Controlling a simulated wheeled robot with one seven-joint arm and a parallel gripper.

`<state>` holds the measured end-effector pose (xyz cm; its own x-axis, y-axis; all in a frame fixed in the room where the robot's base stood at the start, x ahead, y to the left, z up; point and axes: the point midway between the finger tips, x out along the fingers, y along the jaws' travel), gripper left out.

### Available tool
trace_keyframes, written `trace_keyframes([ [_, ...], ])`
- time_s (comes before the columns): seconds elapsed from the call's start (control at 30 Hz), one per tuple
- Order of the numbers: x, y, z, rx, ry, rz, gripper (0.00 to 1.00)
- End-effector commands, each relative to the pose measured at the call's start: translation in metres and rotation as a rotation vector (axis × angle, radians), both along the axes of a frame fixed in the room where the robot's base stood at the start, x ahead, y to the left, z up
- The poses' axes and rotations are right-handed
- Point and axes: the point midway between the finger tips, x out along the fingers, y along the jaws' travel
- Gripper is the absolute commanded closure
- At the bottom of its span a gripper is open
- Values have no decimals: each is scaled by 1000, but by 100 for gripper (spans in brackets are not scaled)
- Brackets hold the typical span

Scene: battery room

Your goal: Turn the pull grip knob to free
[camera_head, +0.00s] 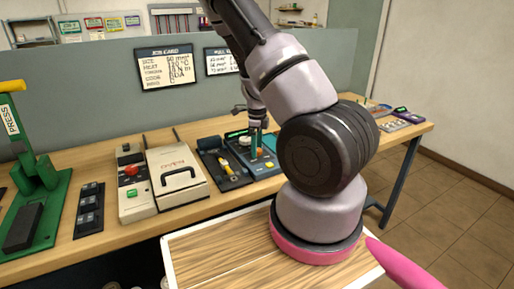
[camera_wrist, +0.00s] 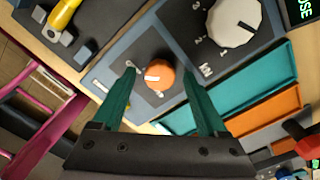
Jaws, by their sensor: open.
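An orange round knob (camera_wrist: 160,76) with a white pointer mark sits on a dark panel in the wrist view. It appears to be the pull grip knob; the small lettering around it is too blurred to read. My gripper (camera_wrist: 159,80) is open, with one green finger on each side of the knob in the picture. I cannot tell whether either finger touches it. In the head view the knob (camera_head: 259,152) shows small and partly covered by my gripper (camera_head: 254,146), which points down over the blue-grey device (camera_head: 266,170).
A larger white dial (camera_wrist: 235,22) stands beside the orange knob. A teal tray (camera_wrist: 222,100) and an orange tray (camera_wrist: 262,112) lie close to the right finger. A yellow-handled tool (camera_wrist: 64,14) is at upper left. A case (camera_head: 175,178) and green press (camera_head: 38,200) stand left.

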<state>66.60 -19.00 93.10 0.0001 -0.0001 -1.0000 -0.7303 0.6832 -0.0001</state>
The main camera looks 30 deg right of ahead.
Motion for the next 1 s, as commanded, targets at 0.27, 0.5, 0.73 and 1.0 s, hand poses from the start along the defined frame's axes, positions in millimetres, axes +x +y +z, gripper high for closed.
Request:
trace_keyframes([
  [0.27, 0, 0, -2, -1, -1, 1, 24],
  [0.5, 0, 0, -2, -1, -1, 1, 100],
  [0.73, 0, 0, -2, 0, -1, 16, 100],
  [1.0, 0, 0, -1, 1, -1, 131, 100],
])
